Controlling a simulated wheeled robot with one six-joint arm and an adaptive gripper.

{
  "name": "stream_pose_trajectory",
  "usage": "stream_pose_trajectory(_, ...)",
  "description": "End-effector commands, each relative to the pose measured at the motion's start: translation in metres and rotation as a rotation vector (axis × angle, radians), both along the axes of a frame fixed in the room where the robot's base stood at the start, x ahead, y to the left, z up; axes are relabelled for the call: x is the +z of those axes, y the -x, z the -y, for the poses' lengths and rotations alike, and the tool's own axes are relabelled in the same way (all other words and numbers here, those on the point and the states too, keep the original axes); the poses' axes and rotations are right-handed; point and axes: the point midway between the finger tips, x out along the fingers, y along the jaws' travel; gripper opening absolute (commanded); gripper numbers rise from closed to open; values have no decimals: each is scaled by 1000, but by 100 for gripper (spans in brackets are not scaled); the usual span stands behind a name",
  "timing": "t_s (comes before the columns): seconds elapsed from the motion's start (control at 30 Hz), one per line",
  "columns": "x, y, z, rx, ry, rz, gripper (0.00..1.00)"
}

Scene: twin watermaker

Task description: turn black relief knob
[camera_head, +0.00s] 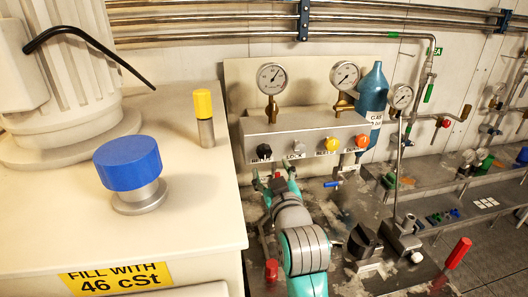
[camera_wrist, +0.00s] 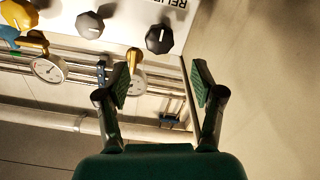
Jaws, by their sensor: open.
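The black relief knob (camera_head: 264,152) is at the left end of the grey valve panel (camera_head: 312,128) in the head view. In the wrist view the black knob (camera_wrist: 159,38) carries a pale pointer line, and part of an upside-down "RELIEF" label shows beside it. My gripper (camera_head: 274,179) is just below the knob in the head view. In the wrist view my gripper (camera_wrist: 162,82) has its two green-padded fingers wide apart and empty.
A grey knob (camera_head: 299,148), a yellow knob (camera_head: 331,145) and an orange knob (camera_head: 362,141) stand to the right along the panel. Pressure gauges (camera_head: 271,78) rise above it. A white tank (camera_head: 185,215) with a blue cap (camera_head: 128,163) stands close on the left.

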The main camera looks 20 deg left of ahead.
Motion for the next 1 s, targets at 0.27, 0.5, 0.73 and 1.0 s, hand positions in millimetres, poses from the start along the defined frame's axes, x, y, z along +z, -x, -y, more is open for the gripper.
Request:
stream_pose_trajectory(0.27, 0, -39, -26, 0, 1, -1, 67)
stream_pose_trajectory(0.5, 0, -68, -46, 0, 1, -1, 67)
stream_pose_trajectory(0.73, -1, -80, -54, -1, 0, 0, 67)
stream_pose_trajectory(1.0, -1, -81, -54, -1, 0, 0, 67)
